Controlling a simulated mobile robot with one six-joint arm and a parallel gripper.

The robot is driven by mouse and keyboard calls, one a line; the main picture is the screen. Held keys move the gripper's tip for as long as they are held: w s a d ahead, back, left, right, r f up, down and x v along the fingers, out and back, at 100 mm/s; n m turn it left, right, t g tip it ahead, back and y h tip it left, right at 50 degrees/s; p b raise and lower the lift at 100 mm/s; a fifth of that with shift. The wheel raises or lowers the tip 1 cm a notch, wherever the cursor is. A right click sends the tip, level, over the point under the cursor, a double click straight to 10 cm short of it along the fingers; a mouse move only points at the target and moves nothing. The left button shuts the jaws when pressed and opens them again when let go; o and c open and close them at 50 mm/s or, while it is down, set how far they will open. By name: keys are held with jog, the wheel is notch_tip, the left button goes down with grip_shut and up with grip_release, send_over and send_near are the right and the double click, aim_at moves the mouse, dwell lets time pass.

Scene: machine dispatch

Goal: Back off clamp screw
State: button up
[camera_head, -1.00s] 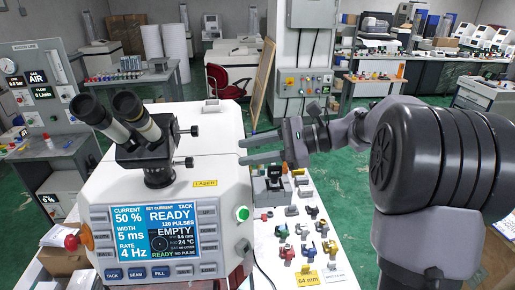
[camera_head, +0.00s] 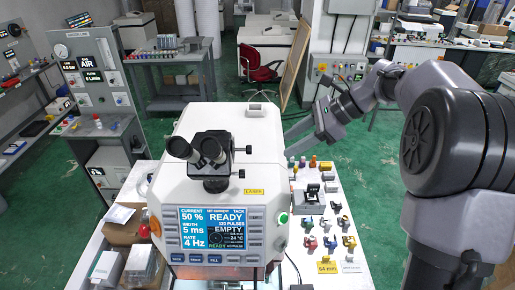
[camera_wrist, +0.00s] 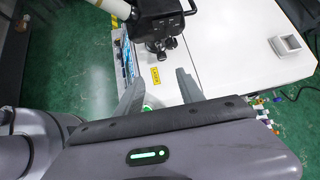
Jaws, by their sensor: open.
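No clamp screw can be made out for certain. A small grey fixture with a black top (camera_head: 312,193) sits on the white bench right of the laser welder (camera_head: 225,135). Any screw on it is too small to tell. My gripper (camera_head: 290,140) is open and empty, above the bench's far part, beside the welder's right side and beyond the fixture. In the wrist view its two fingers (camera_wrist: 158,76) are spread over the welder's white housing (camera_wrist: 225,65), and the fixture is out of that view.
Several small coloured parts (camera_head: 330,243) stand on the bench in front of the fixture, with a yellow 64 mm tag (camera_head: 327,268). A red chair (camera_head: 260,65) and open green floor lie behind.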

aim_at(242, 174)
jog(key=x, duration=1.7)
jog(key=shift+w+d+f, duration=0.1)
jog(key=shift+w+f, duration=0.1)
jog(key=shift+f, duration=0.2)
jog(key=shift+d, duration=0.1)
